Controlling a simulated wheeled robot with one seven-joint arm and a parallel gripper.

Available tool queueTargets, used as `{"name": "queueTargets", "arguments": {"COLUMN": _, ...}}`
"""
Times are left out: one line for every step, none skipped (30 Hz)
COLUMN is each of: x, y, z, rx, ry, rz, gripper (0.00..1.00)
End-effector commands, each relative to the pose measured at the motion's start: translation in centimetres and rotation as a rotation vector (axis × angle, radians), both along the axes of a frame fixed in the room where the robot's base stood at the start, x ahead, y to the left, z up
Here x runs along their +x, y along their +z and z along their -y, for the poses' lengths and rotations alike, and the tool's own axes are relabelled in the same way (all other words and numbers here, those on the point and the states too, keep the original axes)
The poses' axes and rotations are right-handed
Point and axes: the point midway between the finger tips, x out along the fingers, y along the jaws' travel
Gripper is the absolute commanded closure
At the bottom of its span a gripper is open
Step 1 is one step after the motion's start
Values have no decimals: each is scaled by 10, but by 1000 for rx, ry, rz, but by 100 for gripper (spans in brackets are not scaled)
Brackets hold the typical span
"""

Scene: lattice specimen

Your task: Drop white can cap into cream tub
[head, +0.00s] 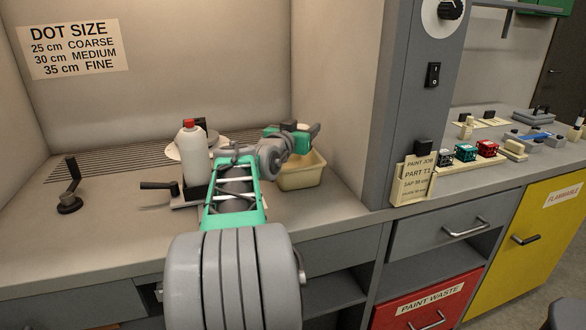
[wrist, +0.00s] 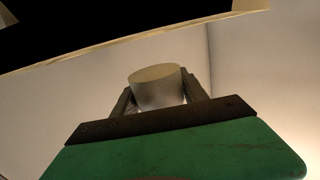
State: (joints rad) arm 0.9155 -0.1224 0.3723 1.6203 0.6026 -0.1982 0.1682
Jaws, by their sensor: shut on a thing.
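My gripper (wrist: 158,92) is shut on the white can cap (wrist: 157,88), a short pale cylinder between the two fingers in the wrist view. In the head view my green gripper (head: 309,140) is above the cream tub (head: 302,180), at the right of the booth. The cap cannot be made out in the head view. A pale rim runs across the top of the wrist view, with a dark area beyond it. The tub's inside is mostly hidden by my arm in the head view.
A white spray can (head: 192,155) with a red top stands left of my arm, by a white round plate (head: 170,150). A black-handled tool (head: 158,186) and a dark stand (head: 70,200) are further left. The booth's side wall (head: 335,90) rises close right of the tub.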

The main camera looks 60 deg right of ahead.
Motion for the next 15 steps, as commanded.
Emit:
{"name": "queueTargets", "arguments": {"x": 0, "y": 0, "z": 0, "rx": 0, "ry": 0, "rz": 0, "gripper": 48}}
{"name": "queueTargets", "arguments": {"x": 0, "y": 0, "z": 0, "rx": 0, "ry": 0, "rz": 0, "gripper": 45}}
{"name": "queueTargets", "arguments": {"x": 0, "y": 0, "z": 0, "rx": 0, "ry": 0, "rz": 0, "gripper": 42}}
{"name": "queueTargets", "arguments": {"x": 0, "y": 0, "z": 0, "rx": 0, "ry": 0, "rz": 0, "gripper": 39}}
{"name": "queueTargets", "arguments": {"x": 0, "y": 0, "z": 0, "rx": 0, "ry": 0, "rz": 0, "gripper": 37}}
{"name": "queueTargets", "arguments": {"x": 0, "y": 0, "z": 0, "rx": 0, "ry": 0, "rz": 0, "gripper": 34}}
{"name": "queueTargets", "arguments": {"x": 0, "y": 0, "z": 0, "rx": 0, "ry": 0, "rz": 0, "gripper": 31}}
{"name": "queueTargets", "arguments": {"x": 0, "y": 0, "z": 0, "rx": 0, "ry": 0, "rz": 0, "gripper": 29}}
{"name": "queueTargets", "arguments": {"x": 0, "y": 0, "z": 0, "rx": 0, "ry": 0, "rz": 0, "gripper": 25}}
{"name": "queueTargets", "arguments": {"x": 0, "y": 0, "z": 0, "rx": 0, "ry": 0, "rz": 0, "gripper": 24}}
{"name": "queueTargets", "arguments": {"x": 0, "y": 0, "z": 0, "rx": 0, "ry": 0, "rz": 0, "gripper": 24}}
{"name": "queueTargets", "arguments": {"x": 0, "y": 0, "z": 0, "rx": 0, "ry": 0, "rz": 0, "gripper": 24}}
{"name": "queueTargets", "arguments": {"x": 0, "y": 0, "z": 0, "rx": 0, "ry": 0, "rz": 0, "gripper": 24}}
{"name": "queueTargets", "arguments": {"x": 0, "y": 1, "z": 0, "rx": 0, "ry": 0, "rz": 0, "gripper": 24}}
{"name": "queueTargets", "arguments": {"x": 0, "y": 1, "z": 0, "rx": 0, "ry": 1, "rz": 0, "gripper": 24}}
